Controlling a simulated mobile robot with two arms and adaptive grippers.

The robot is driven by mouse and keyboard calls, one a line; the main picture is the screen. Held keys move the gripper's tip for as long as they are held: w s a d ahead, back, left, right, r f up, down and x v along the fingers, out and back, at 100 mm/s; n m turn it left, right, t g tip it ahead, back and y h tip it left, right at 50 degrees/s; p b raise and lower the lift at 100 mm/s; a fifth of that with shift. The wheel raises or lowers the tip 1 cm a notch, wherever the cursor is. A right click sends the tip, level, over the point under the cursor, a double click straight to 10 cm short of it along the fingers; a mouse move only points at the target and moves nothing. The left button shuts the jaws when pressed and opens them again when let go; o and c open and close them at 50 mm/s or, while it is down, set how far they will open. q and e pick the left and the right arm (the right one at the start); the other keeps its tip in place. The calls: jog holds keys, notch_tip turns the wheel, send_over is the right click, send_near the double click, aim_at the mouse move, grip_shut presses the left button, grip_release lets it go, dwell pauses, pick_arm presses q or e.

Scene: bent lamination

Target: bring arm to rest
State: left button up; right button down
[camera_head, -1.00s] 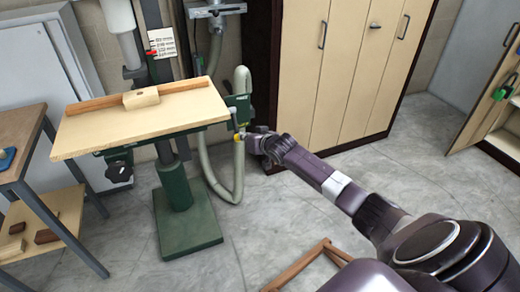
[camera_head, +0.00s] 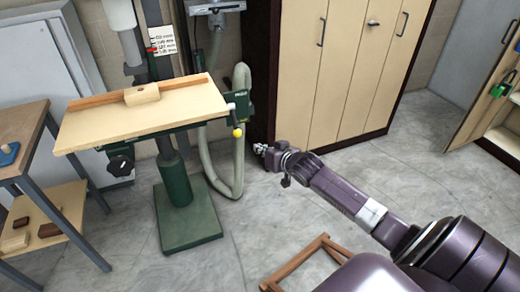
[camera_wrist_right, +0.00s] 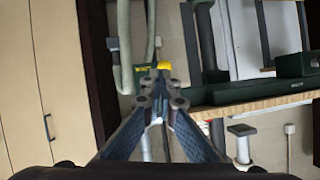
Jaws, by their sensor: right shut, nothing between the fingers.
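My right arm reaches in from the lower right in the head view. Its gripper (camera_head: 263,149) is shut and empty, in the air to the right of the drill press's yellow knob (camera_head: 238,133), with a gap between them. In the right wrist view the shut fingers (camera_wrist_right: 160,88) point towards a yellow part (camera_wrist_right: 158,66) beyond their tips. My left gripper is not in view.
The drill press table (camera_head: 140,118) carries a wooden fence and block. A beige cabinet (camera_head: 335,70) stands behind my right gripper. A wooden frame (camera_head: 300,265) lies near my arm. A workbench (camera_head: 30,130) stands left. Grey floor (camera_head: 225,250) is partly clear.

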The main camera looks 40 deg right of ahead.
dwell(0.5)
jog(key=s+a+f+n+g, duration=0.1)
jog(key=s+f+g, duration=0.1)
jog(key=s+f, duration=0.7)
jog(key=s+a+f+g, duration=0.15)
jog(key=s+f, duration=0.35)
jog(key=f, duration=0.9)
jog(key=s+a+f+n+g, duration=0.1)
jog(key=s+f+g, duration=0.2)
jog(key=s+f, duration=0.6)
jog(key=s+a+f+n+g, duration=0.1)
jog(key=s+a+f, duration=0.4)
jog(key=s, duration=0.5)
jog(key=s+a+f+n+g, duration=0.1)
jog(key=s+a+f, duration=0.4)
jog(key=s, duration=0.6)
jog(key=s+a+f+n+g+y, duration=0.1)
jog(key=s+a+f+g, duration=0.2)
jog(key=s+f, duration=0.6)
jog(key=s+a, duration=0.2)
jog(key=shift+s+a+n, duration=0.25)
jog(key=shift+a+n, duration=0.15)
